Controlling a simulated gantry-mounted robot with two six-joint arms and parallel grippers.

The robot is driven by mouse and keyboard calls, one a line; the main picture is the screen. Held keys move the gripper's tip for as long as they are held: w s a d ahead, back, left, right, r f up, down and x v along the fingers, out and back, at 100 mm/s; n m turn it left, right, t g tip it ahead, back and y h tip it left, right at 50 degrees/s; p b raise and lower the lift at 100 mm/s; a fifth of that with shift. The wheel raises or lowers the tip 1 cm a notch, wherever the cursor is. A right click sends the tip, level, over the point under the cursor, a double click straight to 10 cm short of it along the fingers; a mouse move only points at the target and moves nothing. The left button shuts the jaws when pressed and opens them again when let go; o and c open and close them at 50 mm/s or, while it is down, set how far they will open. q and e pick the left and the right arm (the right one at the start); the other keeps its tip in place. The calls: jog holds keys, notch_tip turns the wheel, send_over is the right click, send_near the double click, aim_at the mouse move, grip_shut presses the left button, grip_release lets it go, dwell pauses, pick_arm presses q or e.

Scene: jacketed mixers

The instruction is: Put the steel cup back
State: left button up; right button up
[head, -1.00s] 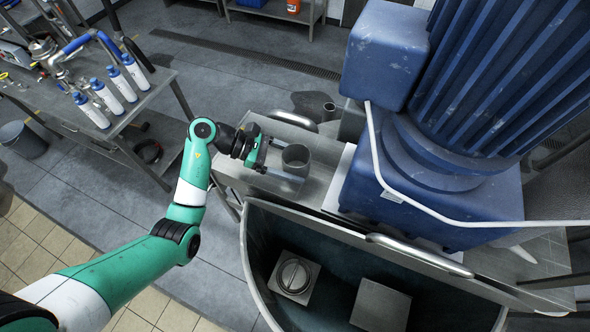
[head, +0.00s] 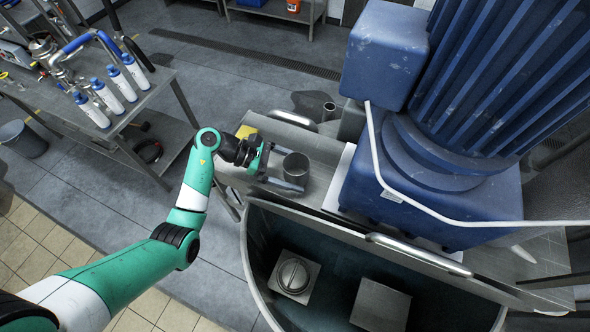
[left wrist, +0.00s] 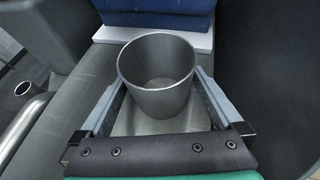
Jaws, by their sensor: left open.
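The steel cup (head: 295,167) stands upright on the steel ledge (head: 318,192) beside the big blue motor housing. It is empty and also shows in the left wrist view (left wrist: 157,77). My left gripper (head: 291,175) is open, with one finger on each side of the cup. In the left wrist view the fingers (left wrist: 158,100) flank the cup, and I see slight gaps on both sides. My right gripper is out of view.
A yellow object (head: 245,132) lies on the ledge behind my left wrist. The blue motor housing (head: 430,185) stands close on the right. An open mixer tank (head: 330,255) lies in front. A side table (head: 150,100) with several white bottles is at the left.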

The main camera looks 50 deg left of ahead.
pick_arm(q)
jog(key=b+v, duration=0.3)
jog(key=v, duration=0.8)
jog(key=shift+s+a, duration=0.15)
jog(key=shift+a, duration=0.1)
jog(key=shift+s+a+r, duration=0.15)
